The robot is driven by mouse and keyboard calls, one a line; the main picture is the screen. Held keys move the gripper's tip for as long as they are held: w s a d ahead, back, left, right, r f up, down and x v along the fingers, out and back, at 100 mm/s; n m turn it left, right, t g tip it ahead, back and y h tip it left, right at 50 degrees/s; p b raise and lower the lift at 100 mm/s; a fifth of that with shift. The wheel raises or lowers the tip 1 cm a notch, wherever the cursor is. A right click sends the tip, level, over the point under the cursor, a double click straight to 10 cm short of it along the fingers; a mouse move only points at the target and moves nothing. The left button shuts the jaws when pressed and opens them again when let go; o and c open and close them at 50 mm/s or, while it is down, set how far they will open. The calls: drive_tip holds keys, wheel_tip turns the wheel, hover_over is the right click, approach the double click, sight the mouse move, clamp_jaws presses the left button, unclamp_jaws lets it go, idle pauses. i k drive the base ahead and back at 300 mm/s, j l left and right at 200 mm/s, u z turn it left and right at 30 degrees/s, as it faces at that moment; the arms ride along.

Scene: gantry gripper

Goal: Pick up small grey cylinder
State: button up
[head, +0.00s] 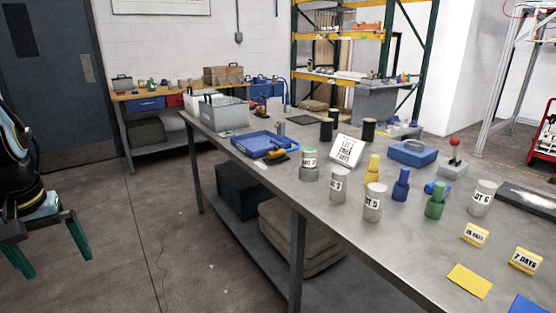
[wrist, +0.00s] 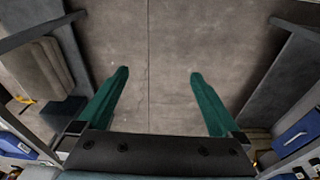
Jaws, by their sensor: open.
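Several grey cylinders with white labels stand upright on the long metal table (head: 290,190). One grey cylinder (head: 337,186) is left of a larger one marked 5 (head: 374,203). Another, marked 6 (head: 482,198), is farther right, and a shorter one with a green top (head: 309,158) is behind. I cannot tell which is the small grey cylinder meant. My gripper (head: 54,257) is at the far left, off the table and well apart from the cylinders. In the wrist view its green fingers (wrist: 158,76) are open and empty over bare floor.
On the table are a blue tray (head: 247,143), a white sign (head: 346,150), yellow (head: 374,168), blue (head: 401,184) and green (head: 436,200) pieces, a blue box (head: 413,153) and yellow labels (head: 475,235). Open concrete floor (head: 150,220) lies between my gripper and the table.

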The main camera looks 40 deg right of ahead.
sight(308, 154)
drive_tip(key=i+l+z, duration=0.25)
drive_tip(key=l, duration=0.25)
drive_tip(key=i+l+z, duration=0.25)
drive_tip(key=l, duration=0.25)
drive_tip(key=i, duration=0.1)
